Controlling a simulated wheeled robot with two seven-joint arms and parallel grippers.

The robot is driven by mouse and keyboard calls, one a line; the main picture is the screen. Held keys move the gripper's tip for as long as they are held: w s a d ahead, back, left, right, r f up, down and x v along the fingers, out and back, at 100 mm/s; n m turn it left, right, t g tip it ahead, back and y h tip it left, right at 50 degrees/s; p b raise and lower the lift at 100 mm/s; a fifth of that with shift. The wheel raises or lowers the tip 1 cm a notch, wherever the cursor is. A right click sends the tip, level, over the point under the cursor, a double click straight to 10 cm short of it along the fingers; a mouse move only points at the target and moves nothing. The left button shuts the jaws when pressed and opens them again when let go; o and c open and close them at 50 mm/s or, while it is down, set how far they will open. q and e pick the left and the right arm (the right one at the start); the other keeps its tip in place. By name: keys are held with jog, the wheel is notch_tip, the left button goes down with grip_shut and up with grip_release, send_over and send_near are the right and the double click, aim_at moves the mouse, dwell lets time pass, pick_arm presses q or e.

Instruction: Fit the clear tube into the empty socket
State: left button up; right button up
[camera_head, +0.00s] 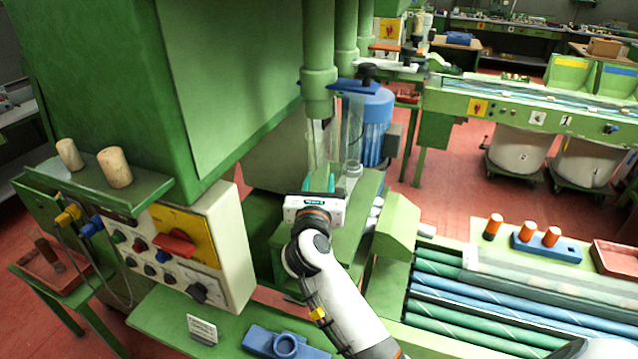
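My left gripper (319,184) is in front of the green machine, with its teal fingertips pointing away from me. A faint clear tube (323,148) stands upright between the fingers, below the front green cylinder (319,78); the fingers appear closed on it. A second clear tube (352,125) stands just right of it, its lower end at a metal fitting (352,170). The empty socket is not clearly seen; the gripper and hand hide the place under the front cylinder. My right gripper is out of view; only a bit of white arm shows at the bottom right.
A blue motor (375,125) and a blue plate with a black knob (367,74) stand close to the right. A control box (198,250) juts out at left. Corks (115,167) stand on a shelf. A blue ring block (285,344) lies in front. Rollers (470,310) are at right.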

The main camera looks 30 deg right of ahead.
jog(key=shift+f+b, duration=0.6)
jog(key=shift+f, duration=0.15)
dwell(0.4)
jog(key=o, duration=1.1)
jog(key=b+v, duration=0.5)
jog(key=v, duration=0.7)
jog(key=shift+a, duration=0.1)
